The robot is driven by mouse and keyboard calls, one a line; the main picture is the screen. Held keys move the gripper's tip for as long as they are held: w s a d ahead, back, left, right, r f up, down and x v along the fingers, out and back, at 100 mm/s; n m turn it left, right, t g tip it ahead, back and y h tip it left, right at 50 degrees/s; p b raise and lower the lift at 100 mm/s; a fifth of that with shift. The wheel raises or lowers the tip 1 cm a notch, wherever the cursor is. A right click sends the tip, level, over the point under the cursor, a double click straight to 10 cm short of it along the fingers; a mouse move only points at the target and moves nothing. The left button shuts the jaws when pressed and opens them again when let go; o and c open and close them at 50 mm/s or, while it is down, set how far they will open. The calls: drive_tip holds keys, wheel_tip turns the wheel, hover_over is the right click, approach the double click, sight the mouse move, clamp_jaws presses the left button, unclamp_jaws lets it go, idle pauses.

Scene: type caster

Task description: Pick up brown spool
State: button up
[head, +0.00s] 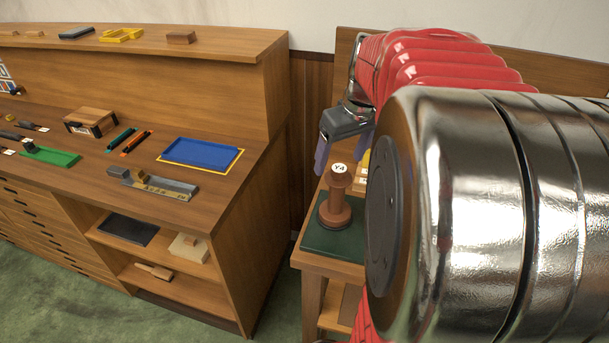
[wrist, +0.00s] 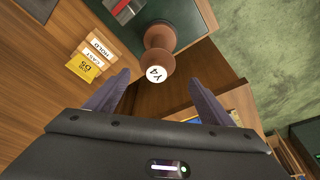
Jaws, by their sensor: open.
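The brown spool (head: 335,209) stands upright on a dark green mat (head: 318,240) on a wooden side table. Its round top has a white label that reads Y4. In the wrist view the spool (wrist: 160,38) is just beyond the fingers, its labelled end close to the line between the two tips. My gripper (head: 342,162) is open and empty, with its purple fingers pointing down, above and around the spool's top in the head view. In the wrist view my gripper (wrist: 159,77) has its fingers apart, one on each side of the spool; I see no contact.
Yellow and white label blocks (wrist: 93,55) lie beside the mat, with a red and grey item (wrist: 123,10) on it. A wooden workbench (head: 230,170) to the left holds a blue tray (head: 200,152) and several tools. A gap separates bench and table.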

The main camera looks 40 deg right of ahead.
sight(340, 168)
drive_tip(key=shift+s+d+x, duration=0.1)
drive_tip(key=shift+d+x, duration=0.05)
drive_tip(key=shift+x, duration=1.15)
drive_tip(key=shift+s+d+x, duration=0.1)
drive_tip(key=shift+d+x, duration=0.05)
drive_tip(key=shift+x, duration=1.15)
drive_tip(key=shift+c, duration=0.6)
drive_tip(key=c, duration=1.4)
